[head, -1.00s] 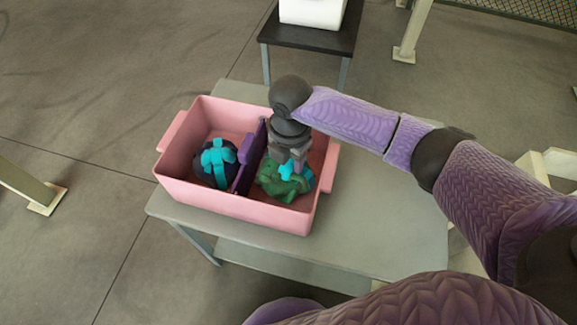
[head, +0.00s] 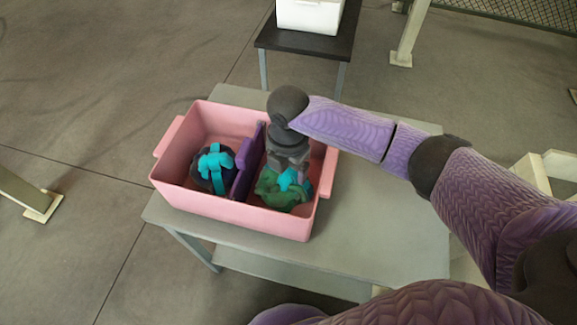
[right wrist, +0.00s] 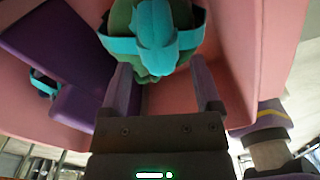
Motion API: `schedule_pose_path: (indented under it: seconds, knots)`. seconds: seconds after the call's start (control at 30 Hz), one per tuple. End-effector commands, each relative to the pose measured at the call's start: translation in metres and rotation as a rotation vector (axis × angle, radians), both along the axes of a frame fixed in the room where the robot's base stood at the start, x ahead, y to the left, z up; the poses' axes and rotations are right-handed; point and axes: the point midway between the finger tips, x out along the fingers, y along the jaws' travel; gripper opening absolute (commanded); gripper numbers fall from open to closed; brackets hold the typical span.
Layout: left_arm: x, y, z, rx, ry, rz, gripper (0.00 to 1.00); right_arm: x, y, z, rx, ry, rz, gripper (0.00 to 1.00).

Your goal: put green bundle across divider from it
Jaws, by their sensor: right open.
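The green bundle (head: 278,192) with a cyan strap lies in the right compartment of the pink tote (head: 235,212). A purple divider (head: 245,165) splits the tote. A dark bundle with a cyan strap (head: 214,170) lies in the left compartment. My right gripper (head: 287,173) points down into the right compartment, over the green bundle, and partly hides it. In the right wrist view the jaws (right wrist: 161,66) are open, with the green bundle (right wrist: 153,38) at and just beyond the fingertips. My left gripper is not in view.
The tote stands on a grey table (head: 375,225), with bare tabletop to its right. The tote's walls and the divider stand close around my right gripper. A dark table (head: 310,38) with a white box (head: 310,14) stands behind.

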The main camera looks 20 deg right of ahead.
Motion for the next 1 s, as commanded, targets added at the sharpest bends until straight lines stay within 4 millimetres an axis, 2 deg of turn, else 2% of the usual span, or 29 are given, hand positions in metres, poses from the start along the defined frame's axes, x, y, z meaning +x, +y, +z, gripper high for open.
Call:
schedule_pose_path:
  seconds: [0.03, 0.2, 0.3, 0.4, 0.53, 1.0]
  knots:
    - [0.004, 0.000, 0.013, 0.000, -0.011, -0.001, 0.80, 0.001, 0.000, 0.022, 0.001, -0.009, 0.000, 0.81]
    - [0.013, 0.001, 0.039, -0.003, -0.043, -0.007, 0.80, 0.001, 0.000, 0.074, 0.002, -0.010, 0.001, 0.81]
    - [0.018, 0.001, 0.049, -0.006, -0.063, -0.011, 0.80, 0.001, 0.000, 0.095, 0.001, -0.007, 0.001, 0.81]
    - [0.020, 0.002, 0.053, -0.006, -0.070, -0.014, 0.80, 0.001, 0.000, 0.107, 0.002, -0.006, 0.000, 0.81]
    - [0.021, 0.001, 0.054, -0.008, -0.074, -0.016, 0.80, 0.001, 0.000, 0.112, 0.001, -0.003, -0.001, 0.81]
    - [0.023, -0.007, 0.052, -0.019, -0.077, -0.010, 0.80, 0.001, 0.001, 0.107, 0.007, -0.004, -0.016, 0.81]
